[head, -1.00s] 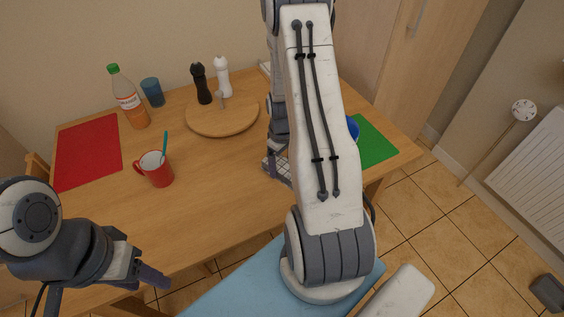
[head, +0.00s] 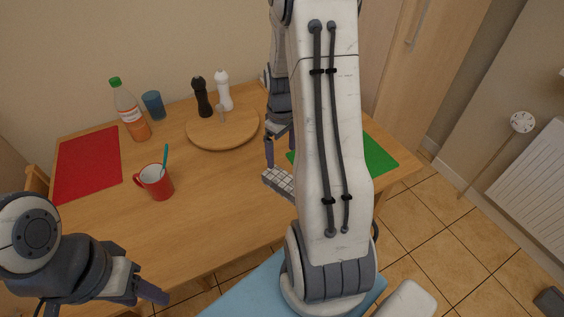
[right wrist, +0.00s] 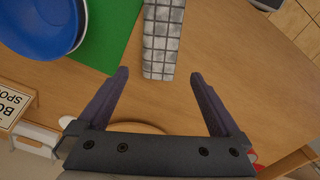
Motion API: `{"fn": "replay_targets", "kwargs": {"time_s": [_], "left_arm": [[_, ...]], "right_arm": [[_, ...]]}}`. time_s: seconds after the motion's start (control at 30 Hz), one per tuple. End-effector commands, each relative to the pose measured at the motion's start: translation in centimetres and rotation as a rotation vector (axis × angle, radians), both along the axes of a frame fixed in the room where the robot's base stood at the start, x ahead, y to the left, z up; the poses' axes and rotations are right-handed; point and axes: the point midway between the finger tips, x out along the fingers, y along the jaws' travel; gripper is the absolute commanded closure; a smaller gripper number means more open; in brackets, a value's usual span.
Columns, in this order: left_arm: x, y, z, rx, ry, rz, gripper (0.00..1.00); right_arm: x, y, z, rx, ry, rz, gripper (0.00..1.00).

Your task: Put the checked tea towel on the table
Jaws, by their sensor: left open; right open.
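The checked tea towel (head: 278,181), white-grey with dark lines, lies folded in a narrow strip on the wooden table (head: 225,220). In the right wrist view the towel (right wrist: 162,40) lies flat on the wood beside a green mat (right wrist: 108,40). My right gripper (head: 280,152) is open and empty, just clear of the towel's near end; in the right wrist view the towel's end lies between and beyond its fingertips (right wrist: 158,75). My right arm hides part of the table. My left gripper (head: 140,293) is open and empty at the table's front left.
A red mug (head: 156,183), an orange bottle (head: 131,112), a blue cup (head: 153,104), two mills on a round board (head: 222,132) and a red mat (head: 88,165) stand to the left. The front middle of the table is clear.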

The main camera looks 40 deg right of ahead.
Motion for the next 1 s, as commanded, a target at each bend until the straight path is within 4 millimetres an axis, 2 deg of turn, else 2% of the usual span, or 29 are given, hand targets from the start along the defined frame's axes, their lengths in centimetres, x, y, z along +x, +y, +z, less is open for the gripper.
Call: {"fn": "replay_targets", "kwargs": {"time_s": [0.1, 0.27, 0.37, 0.47, 0.57, 0.6, 0.67, 0.7, 0.8, 0.9, 1.0], "left_arm": [[0.0, 0.0, 0.0, 0.0, 0.0, 0.0, 0.49], [0.0, 0.0, 0.0, 0.0, 0.0, 0.0, 0.49], [0.0, 0.0, 0.0, 0.0, 0.0, 0.0, 0.49], [0.0, 0.0, 0.0, 0.0, 0.0, 0.0, 0.49], [0.0, 0.0, 0.0, 0.0, 0.0, 0.0, 0.49], [0.0, 0.0, 0.0, 0.0, 0.0, 0.0, 0.49], [0.0, 0.0, 0.0, 0.0, 0.0, 0.0, 0.49], [0.0, 0.0, 0.0, 0.0, 0.0, 0.0, 0.49], [0.0, 0.0, 0.0, 0.0, 0.0, 0.0, 0.49], [0.0, 0.0, 0.0, 0.0, 0.0, 0.0, 0.49], [0.0, 0.0, 0.0, 0.0, 0.0, 0.0, 0.49]], "right_arm": [[0.0, 0.0, 0.9, -0.001, -0.001, 0.0, 0.0], [0.0, 0.0, 1.1, 0.001, 0.001, 0.0, 0.0], [0.3, 1.0, 1.5, 0.0, -0.002, 0.014, 0.0], [0.9, 4.5, 2.9, 0.001, -0.011, 0.055, 0.0], [0.9, 10.6, 4.9, 0.008, -0.022, 0.121, 0.0], [0.5, 13.3, 5.8, 0.011, -0.026, 0.152, 0.0], [-0.7, 17.4, 7.1, 0.018, -0.033, 0.198, 0.0], [-1.8, 19.8, 7.8, 0.025, -0.035, 0.226, 0.0], [-5.3, 25.1, 9.4, 0.043, -0.039, 0.301, 0.0], [-9.4, 28.9, 10.4, 0.061, -0.037, 0.37, 0.0], [-13.0, 31.0, 11.1, 0.076, -0.032, 0.424, 0.0]]}}
